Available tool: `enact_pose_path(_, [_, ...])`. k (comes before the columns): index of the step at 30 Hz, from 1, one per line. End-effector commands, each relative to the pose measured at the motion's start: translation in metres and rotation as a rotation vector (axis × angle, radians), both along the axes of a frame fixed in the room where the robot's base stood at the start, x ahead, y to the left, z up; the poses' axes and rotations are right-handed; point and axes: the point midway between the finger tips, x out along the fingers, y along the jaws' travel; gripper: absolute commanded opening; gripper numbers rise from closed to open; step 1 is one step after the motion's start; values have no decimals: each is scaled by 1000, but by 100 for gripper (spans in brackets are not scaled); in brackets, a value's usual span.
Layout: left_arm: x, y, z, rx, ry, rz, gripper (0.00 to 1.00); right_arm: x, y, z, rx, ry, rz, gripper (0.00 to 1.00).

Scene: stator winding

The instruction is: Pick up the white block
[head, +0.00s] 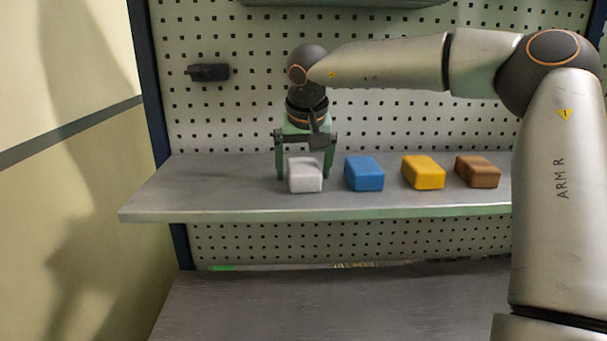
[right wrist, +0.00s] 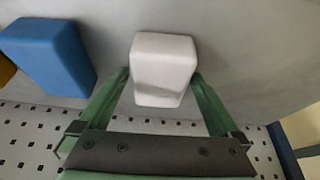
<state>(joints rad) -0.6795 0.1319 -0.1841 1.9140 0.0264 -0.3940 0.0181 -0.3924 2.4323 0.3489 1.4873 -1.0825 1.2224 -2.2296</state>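The white block (head: 305,175) rests on the grey shelf (head: 230,197), at the left end of a row of blocks. My right gripper (head: 304,174) reaches down over it, with one green finger on each side of the block. In the right wrist view the white block (right wrist: 163,68) lies between the tips of the two open fingers (right wrist: 160,88), with a small gap showing at the sides. Whether either finger touches it I cannot tell. My left gripper does not show in either view.
A blue block (head: 364,173), a yellow block (head: 423,172) and a brown block (head: 478,171) stand to the right on the shelf. A perforated panel (head: 400,120) rises behind. The shelf's left end is clear. A lower grey surface (head: 340,305) lies below.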

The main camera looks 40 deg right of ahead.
Motion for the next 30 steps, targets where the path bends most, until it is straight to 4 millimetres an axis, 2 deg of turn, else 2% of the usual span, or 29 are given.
enact_pose_path(2, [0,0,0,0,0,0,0,0,0,0,0,0,0,89])
enact_pose_path(24, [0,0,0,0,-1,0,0,0,0,0,0,0,1,6])
enact_pose_path(30, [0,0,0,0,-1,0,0,0,0,1,-1,-2,0,6])
